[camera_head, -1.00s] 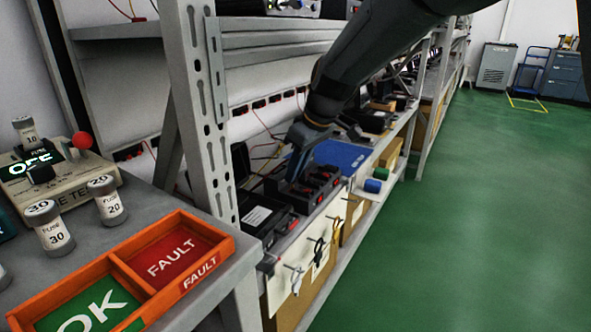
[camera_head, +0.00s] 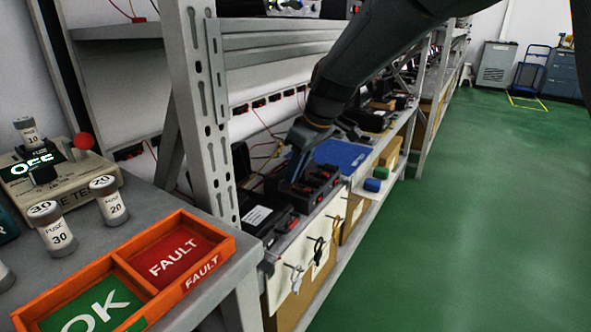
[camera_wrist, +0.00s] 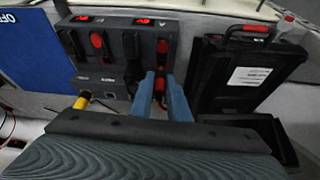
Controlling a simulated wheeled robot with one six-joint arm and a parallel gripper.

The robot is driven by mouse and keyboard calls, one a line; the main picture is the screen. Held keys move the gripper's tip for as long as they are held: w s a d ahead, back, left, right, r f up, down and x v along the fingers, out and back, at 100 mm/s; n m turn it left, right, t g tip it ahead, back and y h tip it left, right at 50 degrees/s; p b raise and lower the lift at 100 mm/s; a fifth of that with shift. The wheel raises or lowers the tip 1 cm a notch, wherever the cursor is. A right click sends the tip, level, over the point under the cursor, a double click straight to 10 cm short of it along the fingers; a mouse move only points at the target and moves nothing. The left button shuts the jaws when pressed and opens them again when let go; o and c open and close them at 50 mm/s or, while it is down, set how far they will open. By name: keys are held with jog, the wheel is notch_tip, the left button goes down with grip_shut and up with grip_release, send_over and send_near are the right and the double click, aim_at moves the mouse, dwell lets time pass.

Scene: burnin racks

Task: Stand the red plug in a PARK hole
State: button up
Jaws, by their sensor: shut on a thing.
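My gripper (camera_wrist: 161,92) is shut on a red plug (camera_wrist: 160,84), which shows between its two blue fingers in the wrist view. The fingers reach over the right part of a dark grey unit (camera_wrist: 117,28) with two red displays. Whether the held plug's lower end is in a hole cannot be told. Another red plug (camera_wrist: 97,42) stands in the unit to the left, and a black plug (camera_wrist: 130,45) stands between. In the head view my gripper (camera_head: 297,163) is at the unit (camera_head: 318,187) on the shelf. No PARK label is readable.
A black case (camera_wrist: 240,72) stands right of the unit, and a blue mat (camera_wrist: 35,50) lies left. A yellow connector (camera_wrist: 82,102) is in front. A rack upright (camera_head: 203,110) stands near the arm. An orange tray (camera_head: 165,258) and fuses are on the near bench.

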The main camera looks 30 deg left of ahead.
jog(key=shift+f+b, duration=0.35)
jog(key=shift+f, duration=0.95)
dwell(1.5)
jog(key=o, duration=1.3)
jog(key=shift+o, duration=0.2)
jog(key=shift+r, duration=0.1)
